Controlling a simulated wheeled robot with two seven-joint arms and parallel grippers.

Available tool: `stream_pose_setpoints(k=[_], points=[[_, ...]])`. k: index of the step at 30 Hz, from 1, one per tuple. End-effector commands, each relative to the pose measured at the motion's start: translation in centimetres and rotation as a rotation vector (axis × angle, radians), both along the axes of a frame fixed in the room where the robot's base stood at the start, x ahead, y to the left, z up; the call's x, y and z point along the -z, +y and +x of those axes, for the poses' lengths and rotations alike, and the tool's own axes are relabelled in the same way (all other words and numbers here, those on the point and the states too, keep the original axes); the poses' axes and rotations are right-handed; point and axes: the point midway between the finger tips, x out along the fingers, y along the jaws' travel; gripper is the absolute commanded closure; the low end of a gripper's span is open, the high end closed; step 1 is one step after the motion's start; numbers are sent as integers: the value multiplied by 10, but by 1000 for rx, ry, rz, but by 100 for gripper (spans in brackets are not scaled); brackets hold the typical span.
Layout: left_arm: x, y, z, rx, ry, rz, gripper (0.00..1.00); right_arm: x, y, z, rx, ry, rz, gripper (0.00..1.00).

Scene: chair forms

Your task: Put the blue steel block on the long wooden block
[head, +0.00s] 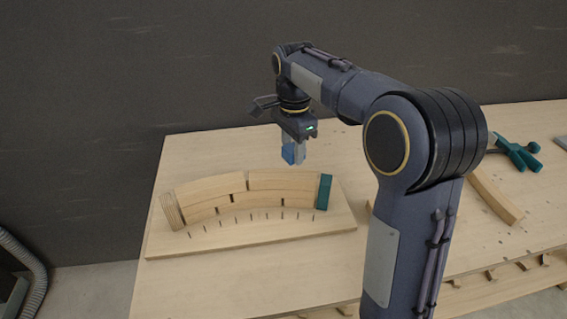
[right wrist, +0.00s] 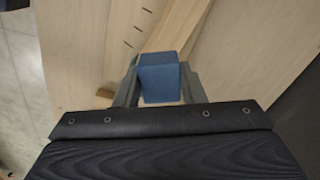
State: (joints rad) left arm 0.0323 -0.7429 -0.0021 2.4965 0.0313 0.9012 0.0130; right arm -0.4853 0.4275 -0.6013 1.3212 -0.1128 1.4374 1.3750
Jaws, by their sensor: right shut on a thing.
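My right gripper (head: 293,150) points down and is shut on the blue steel block (head: 289,154), holding it in the air above the table behind the curved wooden form. In the right wrist view the blue block (right wrist: 160,77) sits between the two fingers, with the wooden strips beyond it. Long wooden pieces (head: 210,188) lie along the curve on a pale base board; I cannot tell which one is the long wooden block. A second long curved wooden piece (head: 495,200) lies at the right of the table. My left gripper is not in view.
A teal block (head: 324,192) stands at the right end of the form and a wooden end block (head: 171,210) at its left end. The base board (head: 250,238) has several slots. A teal-handled tool (head: 518,152) lies at the far right. My right arm hides part of the table.

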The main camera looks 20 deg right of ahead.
Motion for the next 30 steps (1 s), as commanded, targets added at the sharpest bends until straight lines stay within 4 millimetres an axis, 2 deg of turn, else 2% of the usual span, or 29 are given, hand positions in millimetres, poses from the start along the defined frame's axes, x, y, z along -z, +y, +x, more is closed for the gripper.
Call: stream_pose_setpoints(k=[9, 15, 28, 29, 30], points=[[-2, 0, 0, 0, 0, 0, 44, 25, 18, 11, -1, 1, -1, 100], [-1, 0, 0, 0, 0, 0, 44, 52, 18, 11, 1, 0, 1, 100], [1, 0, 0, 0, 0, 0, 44, 59, 18, 11, 1, -2, 0, 100], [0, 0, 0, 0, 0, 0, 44, 58, 18, 11, 1, -1, 0, 60], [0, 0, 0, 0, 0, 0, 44, 58, 18, 11, 1, -1, 0, 55]])
